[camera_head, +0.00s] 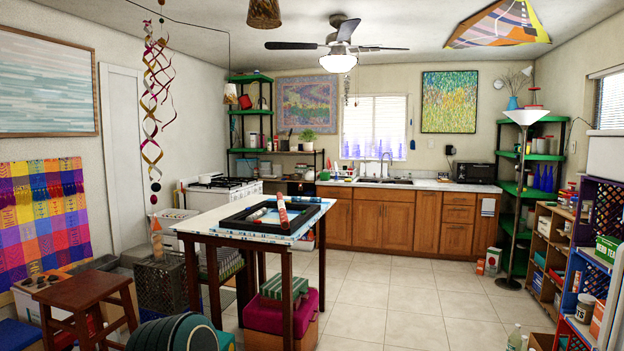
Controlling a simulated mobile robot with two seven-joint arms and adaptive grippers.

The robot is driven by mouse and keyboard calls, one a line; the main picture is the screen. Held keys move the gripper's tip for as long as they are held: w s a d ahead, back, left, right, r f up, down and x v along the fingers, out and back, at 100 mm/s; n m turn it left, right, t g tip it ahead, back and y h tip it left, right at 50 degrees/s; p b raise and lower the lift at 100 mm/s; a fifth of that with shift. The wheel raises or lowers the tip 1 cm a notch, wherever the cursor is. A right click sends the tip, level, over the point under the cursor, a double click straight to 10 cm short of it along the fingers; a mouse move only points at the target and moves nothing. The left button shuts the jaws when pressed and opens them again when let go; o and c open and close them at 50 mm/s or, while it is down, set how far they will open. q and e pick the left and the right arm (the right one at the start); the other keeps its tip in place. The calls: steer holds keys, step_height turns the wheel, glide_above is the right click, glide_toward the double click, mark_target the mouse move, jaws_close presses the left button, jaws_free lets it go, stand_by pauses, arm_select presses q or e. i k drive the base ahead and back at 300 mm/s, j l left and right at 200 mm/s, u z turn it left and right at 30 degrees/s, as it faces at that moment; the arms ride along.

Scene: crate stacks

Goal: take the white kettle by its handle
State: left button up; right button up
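I cannot make out a white kettle anywhere in the head view. The white stove (218,192) stands at the back left, with small dark items on top that are too small to name. On the counter (425,184) by the sink there are small pale items that I cannot identify. Neither of my grippers is in view.
A tall table (190,225) with a black tray frame (238,223) stands left of centre. A wooden stool (85,290) and a black crate (160,284) are at left. Purple crates (603,207) and wooden shelves (545,258) line the right. The tiled floor (400,300) between is clear.

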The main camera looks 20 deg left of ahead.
mark_target(310, 176)
steer(key=i+z, duration=0.15)
steer(key=i, duration=0.9)
steer(key=i+j+z, duration=0.15)
steer(key=i, duration=0.9)
steer(key=i+l+u, duration=0.15)
steer(key=i, duration=1.35)
steer(key=i+u, duration=0.2)
steer(key=i, duration=1.25)
steer(key=i+u, duration=0.15)
steer(key=i, duration=0.6)
steer(key=i+u, duration=0.2)
steer(key=i, duration=2)
steer(key=i+u, duration=0.4)
steer(key=i, duration=0.2)
steer(key=i+l+u, duration=0.25)
steer(key=i+u, duration=0.15)
steer(key=i, duration=0.2)
steer(key=i+j+u, duration=0.2)
steer(key=i+u, duration=0.65)
steer(key=i, duration=0.2)
